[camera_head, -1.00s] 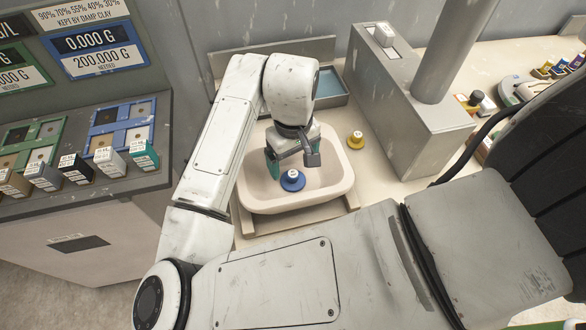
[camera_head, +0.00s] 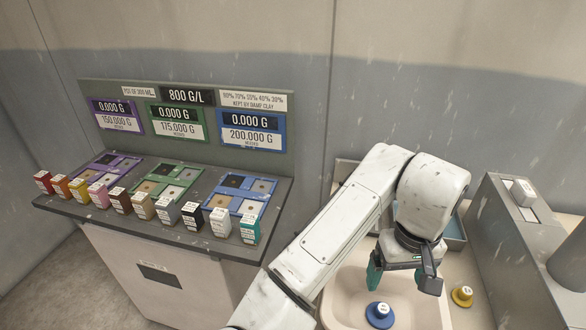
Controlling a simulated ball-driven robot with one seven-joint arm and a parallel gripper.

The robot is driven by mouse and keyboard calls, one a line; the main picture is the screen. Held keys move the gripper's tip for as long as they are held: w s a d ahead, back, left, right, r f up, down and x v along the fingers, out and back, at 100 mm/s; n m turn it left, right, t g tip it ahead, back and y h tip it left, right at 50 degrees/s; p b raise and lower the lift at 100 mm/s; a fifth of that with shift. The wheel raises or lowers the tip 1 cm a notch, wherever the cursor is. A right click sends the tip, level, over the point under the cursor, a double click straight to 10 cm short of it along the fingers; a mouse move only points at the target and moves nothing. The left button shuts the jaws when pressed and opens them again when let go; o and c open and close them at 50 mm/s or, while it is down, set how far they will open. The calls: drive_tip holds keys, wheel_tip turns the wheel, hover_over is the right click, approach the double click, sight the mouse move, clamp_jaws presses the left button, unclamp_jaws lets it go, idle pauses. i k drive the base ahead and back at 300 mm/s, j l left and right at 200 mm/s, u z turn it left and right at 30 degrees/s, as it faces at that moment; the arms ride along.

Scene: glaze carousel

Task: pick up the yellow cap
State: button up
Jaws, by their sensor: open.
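The yellow cap (camera_head: 461,296) sits on the pale surface at the lower right, just outside the basin's right rim, with a white top. My gripper (camera_head: 404,282) hangs over the basin with its two fingers apart and nothing between them. It is to the left of the yellow cap and apart from it. A blue cap (camera_head: 379,314) with a white top is in the cream basin (camera_head: 346,290), below and a little left of my gripper.
A grey metal housing (camera_head: 510,250) stands right of the yellow cap. A blue-lined tray (camera_head: 453,232) lies behind my wrist. At left, a weighing bench (camera_head: 160,232) holds several small labelled boxes, with purple, green and blue (camera_head: 240,195) plates and displays behind them.

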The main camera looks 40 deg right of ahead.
sight(463, 297)
drive_tip(key=k+j, duration=0.2)
drive_tip(key=k, duration=0.3)
drive_tip(key=k+j, duration=0.2)
drive_tip(key=k, duration=0.25)
